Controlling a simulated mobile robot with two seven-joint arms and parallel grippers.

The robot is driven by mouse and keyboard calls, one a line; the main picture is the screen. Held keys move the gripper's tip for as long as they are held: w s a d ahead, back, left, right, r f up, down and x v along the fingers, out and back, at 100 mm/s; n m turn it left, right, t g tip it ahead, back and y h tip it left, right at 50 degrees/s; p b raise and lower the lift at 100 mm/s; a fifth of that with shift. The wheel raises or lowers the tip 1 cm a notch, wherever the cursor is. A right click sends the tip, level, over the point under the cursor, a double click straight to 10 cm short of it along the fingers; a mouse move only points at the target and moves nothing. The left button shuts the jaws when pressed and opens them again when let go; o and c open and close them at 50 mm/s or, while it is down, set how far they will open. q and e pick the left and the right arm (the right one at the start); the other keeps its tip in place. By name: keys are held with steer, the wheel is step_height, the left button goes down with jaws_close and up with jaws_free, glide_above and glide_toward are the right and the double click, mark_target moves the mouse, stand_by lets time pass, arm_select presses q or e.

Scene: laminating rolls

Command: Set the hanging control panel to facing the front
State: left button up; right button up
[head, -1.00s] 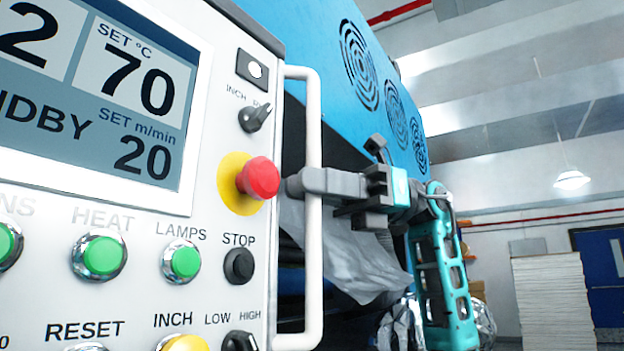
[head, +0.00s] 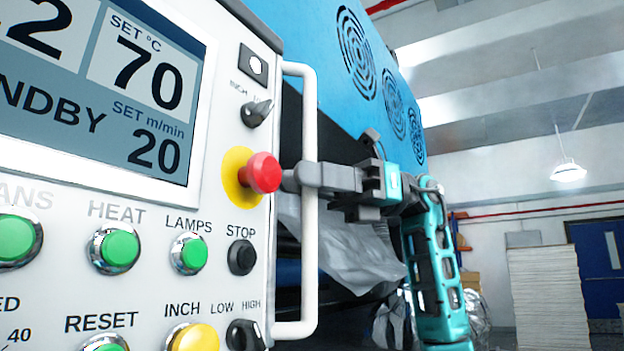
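The control panel (head: 215,210) fills the left of the head view, close to me and turned at an angle, with its screen and buttons showing. A white vertical handle (head: 309,240) runs along its right edge. My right gripper (head: 300,177) is at the upper half of this handle, its fingers level and pointing left. My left gripper is not in view.
A red emergency button (head: 263,173) sticks out of the panel just left of my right fingertips. Behind stands a blue machine (head: 345,60) with round vents and a grey sheet (head: 345,250) below. A pallet stack (head: 548,300) and blue door (head: 600,260) are far right.

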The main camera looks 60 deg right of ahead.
steer(key=shift+o, duration=0.8)
steer(key=shift+a, duration=0.1)
steer(key=p+v, duration=0.2)
steer(key=v, duration=1.1)
